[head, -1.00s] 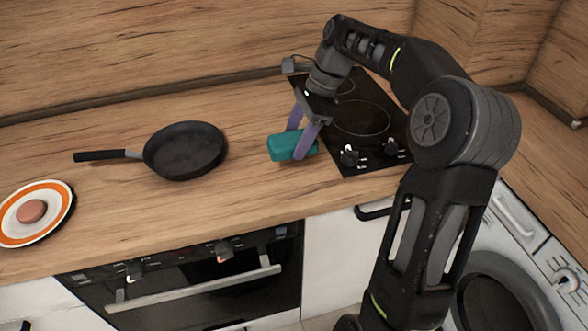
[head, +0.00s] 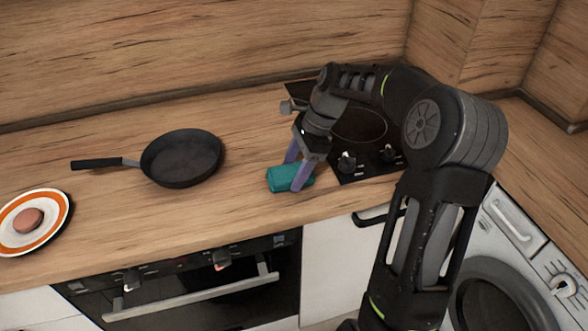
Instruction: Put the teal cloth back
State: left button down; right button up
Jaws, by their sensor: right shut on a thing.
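The teal cloth (head: 281,178) is a small folded bundle at the front part of the wooden counter, left of the hob. My right gripper (head: 297,175) has its two purple fingers around the cloth and is shut on it. The cloth appears to be at or very near the counter surface; I cannot tell whether it touches. Part of the cloth is hidden behind the near finger. My left gripper is not in view.
A black frying pan (head: 183,158) lies to the left, its handle pointing left. A white and orange plate (head: 52,240) with a pinkish round item (head: 28,221) is at the far left. The black hob (head: 360,126) is partly behind my right arm. Counter between pan and cloth is clear.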

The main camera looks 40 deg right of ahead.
jog(key=shift+f, duration=0.15)
jog(key=o, duration=1.3)
jog(key=v, duration=0.9)
jog(key=shift+r+p, duration=0.3)
jog(key=shift+r, duration=0.05)
jog(key=p+v, duration=0.2)
jog(key=p, duration=0.1)
jog(key=shift+s+d+r, duration=0.1)
jog(key=shift+s+r, duration=0.05)
jog(key=shift+r, duration=0.2)
